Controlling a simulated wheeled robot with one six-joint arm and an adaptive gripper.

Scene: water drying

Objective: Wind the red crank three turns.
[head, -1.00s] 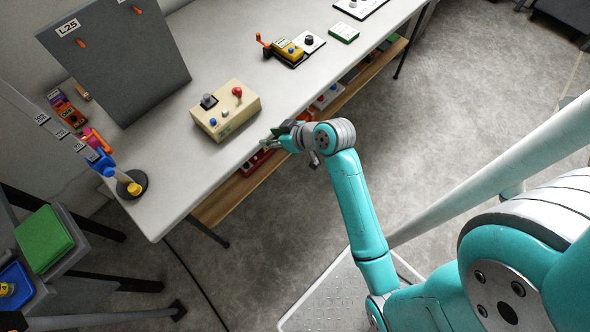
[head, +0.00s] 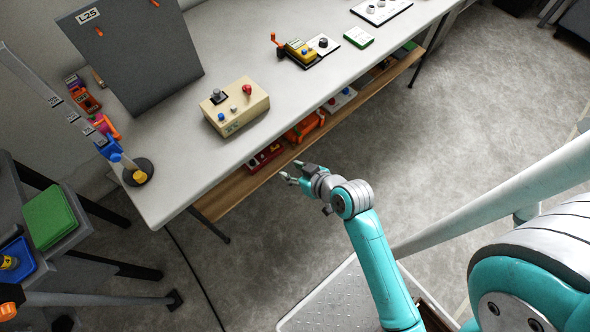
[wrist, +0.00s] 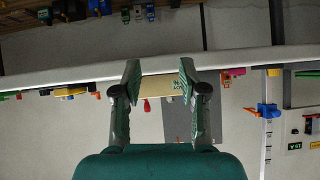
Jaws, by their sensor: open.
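A beige box (head: 232,108) on the white table carries a dark knob (head: 217,96), small buttons and a red knobbed handle (head: 247,89). Farther along the table, a yellow device (head: 299,52) has an orange-red cranked arm (head: 276,40) at its left end. I cannot tell for certain which is the red crank. My gripper (head: 288,174) is open and empty, off the table's front edge and apart from everything. In the wrist view, which looks upside down, the beige box (wrist: 165,89) shows beyond the open fingers (wrist: 160,76), with its red handle (wrist: 147,105) below.
The white table (head: 195,165) has a wooden lower shelf (head: 225,197) holding red and orange items. A dark panel (head: 140,60) stands at the back. A blue and yellow item on a round base (head: 138,172) stands near the table's left end. Floor around my gripper is clear.

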